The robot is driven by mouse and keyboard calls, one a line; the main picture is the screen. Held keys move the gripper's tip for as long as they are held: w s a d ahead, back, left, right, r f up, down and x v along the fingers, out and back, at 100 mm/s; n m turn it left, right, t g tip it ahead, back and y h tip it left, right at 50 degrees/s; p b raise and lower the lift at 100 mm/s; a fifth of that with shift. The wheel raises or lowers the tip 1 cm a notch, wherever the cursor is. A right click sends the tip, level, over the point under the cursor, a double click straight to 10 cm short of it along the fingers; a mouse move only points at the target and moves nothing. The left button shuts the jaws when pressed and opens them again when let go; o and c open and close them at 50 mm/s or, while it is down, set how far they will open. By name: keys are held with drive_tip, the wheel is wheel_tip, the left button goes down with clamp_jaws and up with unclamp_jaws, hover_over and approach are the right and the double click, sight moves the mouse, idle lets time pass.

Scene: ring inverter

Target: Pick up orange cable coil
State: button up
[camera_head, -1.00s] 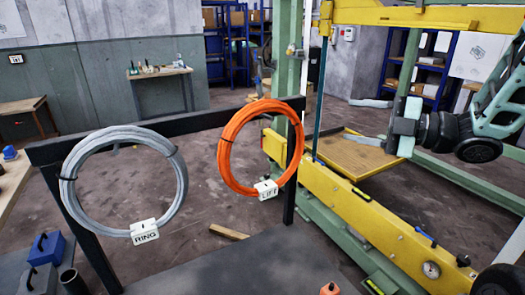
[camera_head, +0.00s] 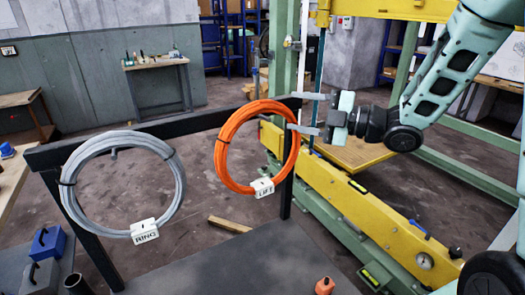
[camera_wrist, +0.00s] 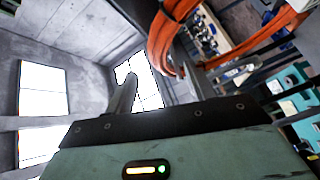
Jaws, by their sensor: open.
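The orange cable coil (camera_head: 224,150) hangs upright on the right part of a black frame, with a white LIFT tag (camera_head: 262,187) at its bottom. My gripper (camera_head: 292,112) is open and empty at the coil's right edge, its fingers pointing left, one above the other. The lower fingertip overlaps the coil's right edge in the head view. In the wrist view the coil (camera_wrist: 164,40) passes close by the tips of my open fingers (camera_wrist: 155,63). I cannot tell whether it lies fully between them or touches one.
A grey cable coil (camera_head: 70,200) with a RING tag hangs on the left of the black frame (camera_head: 200,123). A yellow beam (camera_head: 375,210) and green posts stand close behind and right of my gripper.

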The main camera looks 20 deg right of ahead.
sight(282, 109)
drive_tip(key=p+x, duration=0.2)
drive_tip(key=x, duration=0.3)
drive_tip(key=shift+w+f, duration=0.1)
drive_tip(key=shift+f, duration=0.05)
clamp_jaws()
idle(1.3)
